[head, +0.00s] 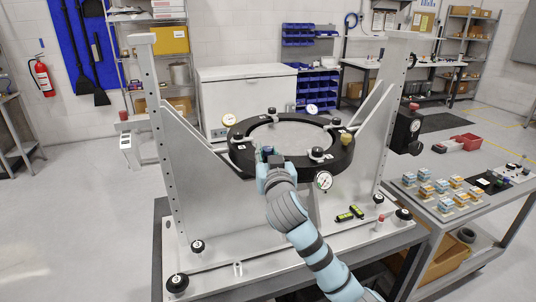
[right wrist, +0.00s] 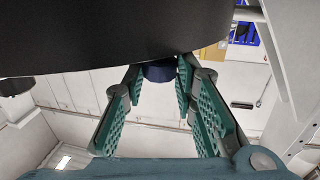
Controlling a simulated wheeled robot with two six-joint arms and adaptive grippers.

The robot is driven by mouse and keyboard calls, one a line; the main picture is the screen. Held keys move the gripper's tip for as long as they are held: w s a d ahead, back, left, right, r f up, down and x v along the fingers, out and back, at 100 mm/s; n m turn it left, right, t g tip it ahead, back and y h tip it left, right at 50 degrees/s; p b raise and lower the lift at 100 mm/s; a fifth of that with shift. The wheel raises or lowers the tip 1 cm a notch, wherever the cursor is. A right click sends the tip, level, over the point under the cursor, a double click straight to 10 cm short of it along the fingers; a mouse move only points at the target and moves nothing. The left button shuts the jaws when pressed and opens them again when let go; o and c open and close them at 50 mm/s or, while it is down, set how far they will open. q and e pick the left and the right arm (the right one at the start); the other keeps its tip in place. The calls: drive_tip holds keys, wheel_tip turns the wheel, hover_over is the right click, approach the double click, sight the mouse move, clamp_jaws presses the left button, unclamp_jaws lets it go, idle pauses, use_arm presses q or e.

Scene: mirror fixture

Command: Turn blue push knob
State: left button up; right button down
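The blue push knob (right wrist: 160,72) hangs at the underside edge of the black ring (right wrist: 90,35) in the right wrist view. In the head view the black ring (head: 240,157) sits on the grey fixture, and the knob is a small dark blue spot at its front left. My right gripper (head: 267,163) is at the ring's front edge, over the knob. In the right wrist view its green-padded fingers (right wrist: 160,85) are spread, with the knob between their tips. I cannot tell whether the pads touch it. My left gripper is not in view.
The ring carries several black knobs, a brass knob (head: 347,138) and dial gauges (head: 323,181). Tall grey uprights (head: 165,130) flank it. Yellow-green levels (head: 350,214) lie on the fixture base. A side table (head: 465,215) with small blocks stands at right.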

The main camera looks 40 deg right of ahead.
drive_tip(key=shift+w+a+m+g+h, duration=0.1)
drive_tip(key=shift+a+m+g+h, duration=0.05)
drive_tip(key=shift+m+g+h, duration=0.65)
drive_tip(key=c, duration=1.3)
unclamp_jaws()
drive_tip(key=v, duration=1.2)
drive_tip(key=shift+f, duration=0.2)
